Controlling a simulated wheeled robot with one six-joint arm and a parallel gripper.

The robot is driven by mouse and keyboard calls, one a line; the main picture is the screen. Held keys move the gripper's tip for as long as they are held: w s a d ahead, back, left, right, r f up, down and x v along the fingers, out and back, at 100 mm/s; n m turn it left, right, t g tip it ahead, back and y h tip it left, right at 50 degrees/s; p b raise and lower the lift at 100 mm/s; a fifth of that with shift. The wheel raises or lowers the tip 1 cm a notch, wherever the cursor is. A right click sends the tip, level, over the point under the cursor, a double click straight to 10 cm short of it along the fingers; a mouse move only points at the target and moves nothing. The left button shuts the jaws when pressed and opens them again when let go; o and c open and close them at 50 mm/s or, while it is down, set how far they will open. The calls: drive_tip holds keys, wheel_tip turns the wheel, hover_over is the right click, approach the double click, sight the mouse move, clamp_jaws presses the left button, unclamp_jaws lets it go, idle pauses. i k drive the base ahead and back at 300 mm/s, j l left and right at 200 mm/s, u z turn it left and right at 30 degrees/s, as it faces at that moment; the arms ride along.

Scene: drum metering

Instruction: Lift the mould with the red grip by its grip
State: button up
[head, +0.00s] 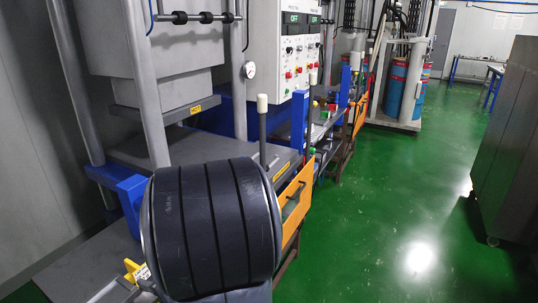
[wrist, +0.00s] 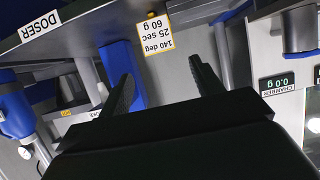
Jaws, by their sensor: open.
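I cannot make out the mould with the red grip in either view. My gripper (wrist: 160,72) shows in the wrist view, its two dark fingers apart with nothing between them. In the head view my gripper is not visible; a large dark ribbed cylinder, which looks like part of my arm, covers the lower middle and hides what lies behind it.
The head view shows a grey press (head: 150,60), a control panel (head: 285,50), an orange panel (head: 295,190), blue drums (head: 400,85) and clear green floor (head: 390,210). The wrist view, upside down, shows a DOSER label (wrist: 40,25), a settings label (wrist: 154,33) and a scale display (wrist: 282,82).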

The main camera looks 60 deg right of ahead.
sight(333, 109)
drive_tip(key=z, duration=2.45)
